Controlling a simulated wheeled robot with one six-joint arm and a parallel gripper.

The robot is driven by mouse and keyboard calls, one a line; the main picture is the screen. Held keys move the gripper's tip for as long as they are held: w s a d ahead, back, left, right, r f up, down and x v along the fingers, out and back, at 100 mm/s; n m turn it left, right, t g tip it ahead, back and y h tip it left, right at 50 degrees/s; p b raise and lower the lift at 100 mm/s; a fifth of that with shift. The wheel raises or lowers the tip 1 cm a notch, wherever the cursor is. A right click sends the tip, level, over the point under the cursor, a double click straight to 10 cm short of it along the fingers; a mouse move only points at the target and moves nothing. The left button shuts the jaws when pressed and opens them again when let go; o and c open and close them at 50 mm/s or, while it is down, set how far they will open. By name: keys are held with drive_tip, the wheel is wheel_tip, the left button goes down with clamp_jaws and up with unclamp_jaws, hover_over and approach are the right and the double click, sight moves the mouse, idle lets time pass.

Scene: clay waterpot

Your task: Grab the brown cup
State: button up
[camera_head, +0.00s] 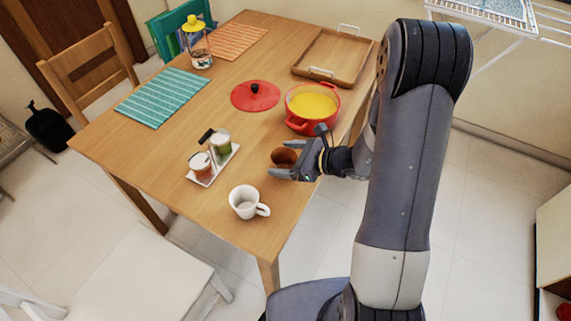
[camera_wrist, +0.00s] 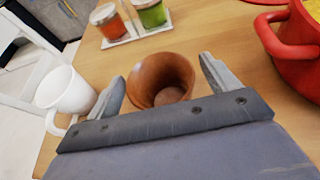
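The brown cup (camera_head: 284,157) is a small clay cup without a visible handle, standing on the wooden table (camera_head: 140,140). In the head view, my gripper (camera_head: 283,172) is right at it and hides part of its lower side. In the wrist view, the cup (camera_wrist: 162,80) stands between the two spread fingers of my gripper (camera_wrist: 162,84). The fingers are open, with a gap on each side of the cup. Its mouth faces up and it looks empty.
A white mug (camera_head: 245,202) stands to the left, close to my left finger in the wrist view. A tray with spice jars (camera_head: 211,166) lies behind it. A red pot (camera_head: 313,107) of yellow food stands close behind the cup. A red lid (camera_head: 254,96) lies beyond.

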drive_tip(key=c, duration=0.9)
drive_tip(key=shift+r, duration=0.1)
